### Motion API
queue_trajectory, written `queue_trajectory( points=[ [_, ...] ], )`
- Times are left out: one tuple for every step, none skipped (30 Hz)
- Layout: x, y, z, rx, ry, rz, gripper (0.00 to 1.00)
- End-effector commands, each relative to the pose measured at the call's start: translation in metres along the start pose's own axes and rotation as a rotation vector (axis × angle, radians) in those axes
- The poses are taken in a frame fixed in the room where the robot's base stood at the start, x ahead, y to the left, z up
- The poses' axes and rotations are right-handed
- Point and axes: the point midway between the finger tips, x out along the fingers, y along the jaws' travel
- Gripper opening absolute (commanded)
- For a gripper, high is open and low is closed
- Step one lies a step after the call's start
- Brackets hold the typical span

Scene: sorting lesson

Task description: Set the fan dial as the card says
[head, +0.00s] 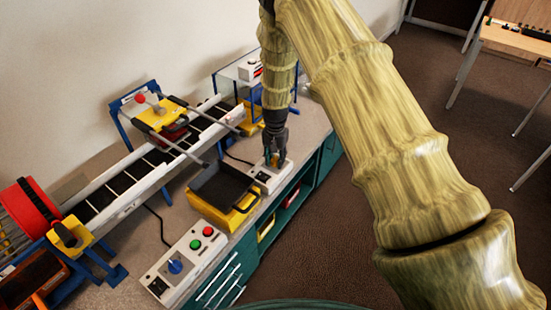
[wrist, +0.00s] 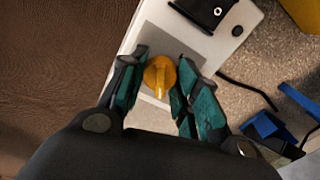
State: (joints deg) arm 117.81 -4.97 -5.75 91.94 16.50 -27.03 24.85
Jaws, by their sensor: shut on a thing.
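My gripper (head: 275,158) points down over a small white control box (head: 262,178) at the counter's front edge. In the wrist view the teal-padded fingers of my gripper (wrist: 157,88) are closed on a yellow dial (wrist: 160,70), one on each side. The dial's raised ridge runs toward the bottom of the wrist picture. Its markings cannot be read. The box also shows a black part (wrist: 205,12) near the top of the wrist view. I cannot pick out a readable card in either view.
A second control box (head: 190,258) with a blue dial, a red button and a green button stands at the near end of the counter. A yellow bin with a black tray (head: 222,188) sits just left of my gripper. A conveyor (head: 130,175) runs behind it.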

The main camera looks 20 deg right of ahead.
Motion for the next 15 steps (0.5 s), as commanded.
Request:
queue_trajectory(
  points=[
    [-0.0019, -0.0012, -0.0025, 0.001, 0.005, -0.003, 0.08],
    [-0.0019, -0.0012, -0.0025, 0.001, 0.005, -0.003, 0.35],
    [-0.0018, -0.0011, -0.0025, 0.001, 0.005, -0.003, 0.42],
    [-0.0017, -0.001, -0.0023, 0.001, 0.005, -0.003, 0.48],
    [-0.0015, -0.0009, -0.0021, 0.001, 0.005, -0.003, 0.53],
    [-0.0013, -0.0008, -0.0018, 0.0, 0.004, -0.002, 0.54],
    [-0.0012, -0.0007, -0.0017, 0.0, 0.004, -0.002, 0.54],
    [-0.0011, -0.0006, -0.0015, 0.0, 0.003, -0.002, 0.54],
    [-0.001, -0.0006, -0.0013, 0.0, 0.003, -0.002, 0.54],
    [-0.0009, -0.0006, -0.0012, 0.0, 0.003, -0.002, 0.54],
    [-0.0008, -0.0005, -0.0011, 0.0, 0.002, -0.001, 0.54],
    [-0.0007, -0.0005, -0.001, 0.0, 0.002, -0.001, 0.54],
    [-0.0007, -0.0005, -0.0009, 0.0, 0.002, -0.001, 0.54],
    [-0.0009, -0.0005, -0.0009, 0.0, 0.002, -0.001, 0.54],
    [-0.0016, -0.0006, -0.0008, -0.001, 0.002, -0.001, 0.54]
  ],
)
